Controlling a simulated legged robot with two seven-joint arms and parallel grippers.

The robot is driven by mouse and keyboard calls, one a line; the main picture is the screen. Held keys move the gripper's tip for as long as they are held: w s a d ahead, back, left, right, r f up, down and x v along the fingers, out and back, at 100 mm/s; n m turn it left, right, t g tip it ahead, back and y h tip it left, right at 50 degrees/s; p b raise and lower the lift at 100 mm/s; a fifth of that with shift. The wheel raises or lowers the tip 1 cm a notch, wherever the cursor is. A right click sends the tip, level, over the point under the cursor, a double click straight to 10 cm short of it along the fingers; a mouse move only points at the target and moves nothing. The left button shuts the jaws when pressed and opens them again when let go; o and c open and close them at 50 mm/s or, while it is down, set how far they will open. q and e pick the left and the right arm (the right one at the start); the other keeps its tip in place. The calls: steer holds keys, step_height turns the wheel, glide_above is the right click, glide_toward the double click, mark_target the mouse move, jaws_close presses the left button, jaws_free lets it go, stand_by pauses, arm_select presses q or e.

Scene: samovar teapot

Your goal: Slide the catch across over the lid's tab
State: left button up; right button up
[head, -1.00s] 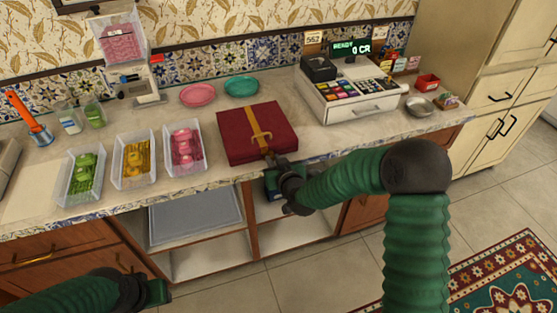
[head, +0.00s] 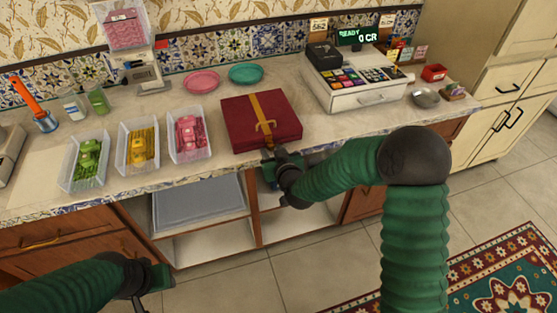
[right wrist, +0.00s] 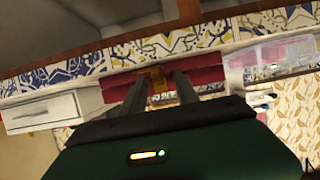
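A dark red box (head: 240,121) with a gold strap (head: 258,104) over its lid lies shut near the counter's front edge. A gold catch (head: 266,127) is at the front end of the strap; it also shows in the right wrist view (right wrist: 157,78). My right gripper (head: 267,153) is at the box's front side. In the right wrist view its two dark fingers (right wrist: 159,78) stand apart, one on each side of the gold piece; I cannot tell whether they touch it. My left gripper (head: 160,278) is low at the left, away from the box; its fingers are unclear.
Clear trays with green (head: 88,160), yellow (head: 142,145) and pink (head: 190,135) items stand left of the box. Pink (head: 201,82) and teal (head: 246,74) plates lie behind it. A cash register (head: 355,82) stands to the right. Open shelves (head: 198,205) are below the counter.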

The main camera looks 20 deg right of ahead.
steer(key=p+v, duration=1.2)
steer(key=v, duration=0.3)
steer(key=shift+s, duration=0.4)
steer(key=s+d+r+g, duration=0.1)
steer(key=s+g, duration=0.4)
steer(key=s, duration=0.2)
steer(key=s+d+r+g, duration=0.2)
steer(key=s+g, duration=0.3)
steer(key=s, duration=0.3)
steer(key=shift+s+d+r+g, duration=0.2)
steer(key=shift+s+d+g, duration=0.1)
steer(key=shift+s+g, duration=0.1)
